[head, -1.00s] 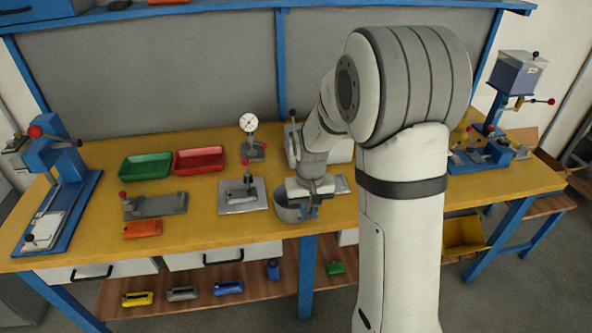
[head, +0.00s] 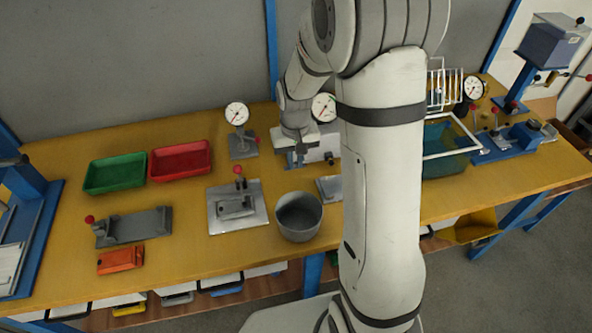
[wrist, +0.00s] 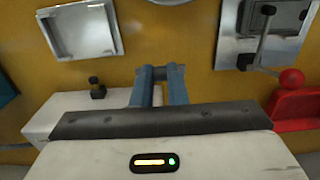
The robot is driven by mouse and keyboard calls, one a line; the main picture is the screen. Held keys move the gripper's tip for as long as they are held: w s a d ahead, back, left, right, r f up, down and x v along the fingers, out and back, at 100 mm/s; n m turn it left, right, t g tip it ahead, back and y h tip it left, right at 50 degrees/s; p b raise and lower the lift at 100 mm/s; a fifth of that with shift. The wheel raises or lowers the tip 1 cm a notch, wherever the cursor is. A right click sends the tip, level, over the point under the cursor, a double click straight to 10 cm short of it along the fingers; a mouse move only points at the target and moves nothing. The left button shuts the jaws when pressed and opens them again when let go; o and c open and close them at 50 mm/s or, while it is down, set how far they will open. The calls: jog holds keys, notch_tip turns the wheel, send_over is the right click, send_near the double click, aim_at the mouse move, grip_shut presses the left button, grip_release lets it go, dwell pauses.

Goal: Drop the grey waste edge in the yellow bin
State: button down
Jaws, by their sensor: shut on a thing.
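My gripper (head: 299,158) is over the back of the yellow bench, in front of a white box. Only a little of the piece shows between the fingertips. The yellow bin (head: 472,227) is low at the right, below the bench's front edge, partly hidden by the bench.
A round grey pot (head: 299,216) stands near the bench's front edge. A plate with a clamp (head: 237,206), a red tray (head: 181,160) and a green tray (head: 115,173) are to its left. A teal basin (head: 445,152) is right of my arm, which hides part of the bench.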

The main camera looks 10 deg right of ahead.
aim_at(295, 168)
notch_tip(295, 168, down, 5)
jog(key=shift+r, duration=0.1)
jog(key=shift+f+p, duration=0.3)
jog(key=shift+f, duration=1.55)
jog(key=shift+s, duration=0.1)
jog(key=c, duration=1.9)
grip_release()
jog(key=shift+f, duration=0.2)
jog(key=o, duration=0.5)
jog(key=shift+c, duration=0.2)
jog(key=shift+r, duration=0.1)
